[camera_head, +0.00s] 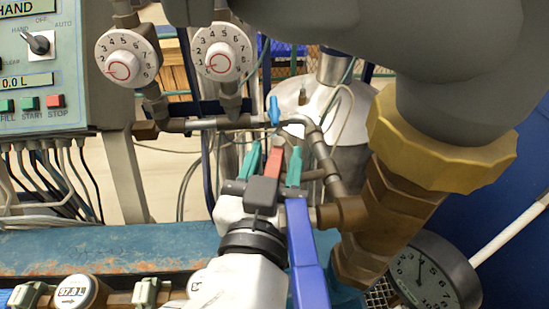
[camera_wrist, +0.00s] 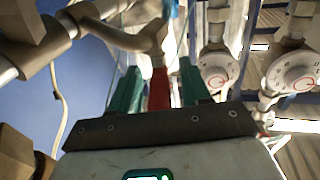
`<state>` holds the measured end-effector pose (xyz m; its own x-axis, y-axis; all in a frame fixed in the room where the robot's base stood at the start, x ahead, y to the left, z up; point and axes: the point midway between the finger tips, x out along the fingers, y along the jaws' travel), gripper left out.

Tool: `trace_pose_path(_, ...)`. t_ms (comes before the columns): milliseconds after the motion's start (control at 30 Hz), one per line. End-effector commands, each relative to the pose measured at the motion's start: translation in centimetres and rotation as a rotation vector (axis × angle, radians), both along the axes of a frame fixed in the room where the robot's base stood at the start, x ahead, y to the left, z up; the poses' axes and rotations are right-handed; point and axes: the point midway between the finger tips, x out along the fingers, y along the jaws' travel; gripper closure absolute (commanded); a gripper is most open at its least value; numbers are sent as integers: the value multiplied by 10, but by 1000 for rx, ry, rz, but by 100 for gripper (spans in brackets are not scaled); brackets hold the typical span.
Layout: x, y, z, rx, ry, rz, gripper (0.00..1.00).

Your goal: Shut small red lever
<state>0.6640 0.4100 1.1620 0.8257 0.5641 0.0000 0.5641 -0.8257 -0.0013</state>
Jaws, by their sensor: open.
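The small red lever (camera_head: 273,163) lies between the two teal fingers of my gripper (camera_head: 273,158) in the head view. In the wrist view, the red lever (camera_wrist: 159,90) stands upright between the fingers of my gripper (camera_wrist: 160,84), with gaps on both sides. The gripper is open and the fingers do not appear to touch the lever. The lever's far end meets thin grey pipework. Its near end is hidden by my gripper's body.
A small blue lever (camera_head: 274,110) sits on the pipe just beyond. A long blue handle (camera_head: 305,255) runs close to the right of my gripper. A thick brass fitting (camera_head: 390,205) and a round gauge (camera_head: 432,272) stand at right. Two white dials (camera_head: 128,57) are upper left.

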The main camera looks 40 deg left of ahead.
Motion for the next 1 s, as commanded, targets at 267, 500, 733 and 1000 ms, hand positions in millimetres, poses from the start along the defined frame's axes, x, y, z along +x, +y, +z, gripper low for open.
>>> trace_pose_path(267, 0, 0, 0, -1, -1, 0, 72)
trace_pose_path(500, 0, 0, 0, -1, 0, 0, 95)
trace_pose_path(733, -1, 0, 0, -1, 0, 0, 100)
trace_pose_path(1000, -1, 1, 0, -1, 0, 0, 100)
